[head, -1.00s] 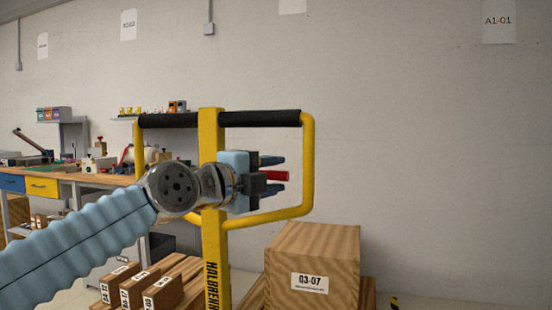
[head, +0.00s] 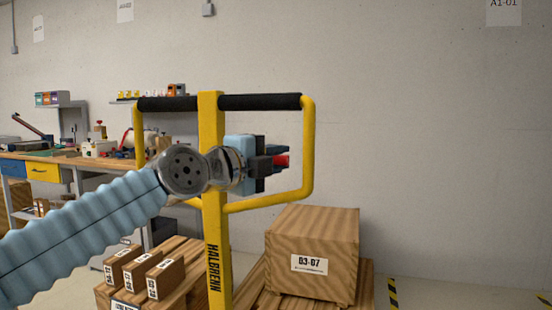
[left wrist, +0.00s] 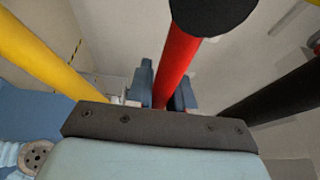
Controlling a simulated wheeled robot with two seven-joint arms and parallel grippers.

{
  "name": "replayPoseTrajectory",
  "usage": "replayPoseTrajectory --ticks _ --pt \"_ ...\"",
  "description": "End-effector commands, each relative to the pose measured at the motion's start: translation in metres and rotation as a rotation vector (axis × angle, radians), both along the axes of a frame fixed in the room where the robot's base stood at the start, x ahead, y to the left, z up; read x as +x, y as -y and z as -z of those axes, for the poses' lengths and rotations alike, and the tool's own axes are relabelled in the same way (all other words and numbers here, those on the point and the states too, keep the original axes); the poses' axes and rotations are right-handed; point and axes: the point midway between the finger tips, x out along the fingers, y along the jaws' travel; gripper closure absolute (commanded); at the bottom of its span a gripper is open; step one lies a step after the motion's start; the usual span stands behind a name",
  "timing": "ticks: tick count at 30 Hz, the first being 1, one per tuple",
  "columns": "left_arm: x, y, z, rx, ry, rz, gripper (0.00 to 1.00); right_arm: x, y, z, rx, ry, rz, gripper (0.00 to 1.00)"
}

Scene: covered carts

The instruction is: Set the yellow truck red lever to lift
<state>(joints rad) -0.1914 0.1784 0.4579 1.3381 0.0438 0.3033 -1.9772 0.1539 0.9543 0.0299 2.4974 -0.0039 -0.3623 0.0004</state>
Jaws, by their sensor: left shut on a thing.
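The yellow truck (head: 212,180) stands ahead, its upright post leading to a looped handle (head: 309,150) with black grips. The red lever (head: 282,160) shows just past my left gripper (head: 276,156), inside the right half of the loop. In the left wrist view the red lever (left wrist: 178,65) with its black end runs between the two fingers of the left gripper (left wrist: 165,92), which is shut on it. The lever's mount on the post is hidden behind the gripper and wrist. My right gripper is not in view.
A wooden box labelled 03-07 (head: 312,255) and several smaller boxes (head: 145,272) sit on slatted wood around the post. A workbench (head: 70,162) with tools stands at the left.

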Motion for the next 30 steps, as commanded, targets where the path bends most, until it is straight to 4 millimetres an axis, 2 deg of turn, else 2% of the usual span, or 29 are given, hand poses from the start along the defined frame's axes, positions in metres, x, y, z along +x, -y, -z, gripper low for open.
replayPoseTrajectory --ticks 6,9,18,19,23,30 --pt "0.001 -0.002 0.027 0.217 0.071 0.001 1.00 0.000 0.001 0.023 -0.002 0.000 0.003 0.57" --pt "0.002 -0.006 0.034 0.331 0.109 0.000 1.00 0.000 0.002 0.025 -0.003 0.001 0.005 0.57" --pt "0.003 -0.007 0.037 0.375 0.120 0.001 1.00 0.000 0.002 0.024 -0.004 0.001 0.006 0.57" --pt "0.003 -0.007 0.037 0.375 0.120 0.001 0.77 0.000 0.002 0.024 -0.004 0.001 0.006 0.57" --pt "0.003 -0.007 0.037 0.373 0.119 0.001 0.57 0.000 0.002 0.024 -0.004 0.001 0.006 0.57" --pt "0.003 -0.007 0.038 0.373 0.117 0.001 0.57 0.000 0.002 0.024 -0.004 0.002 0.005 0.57"
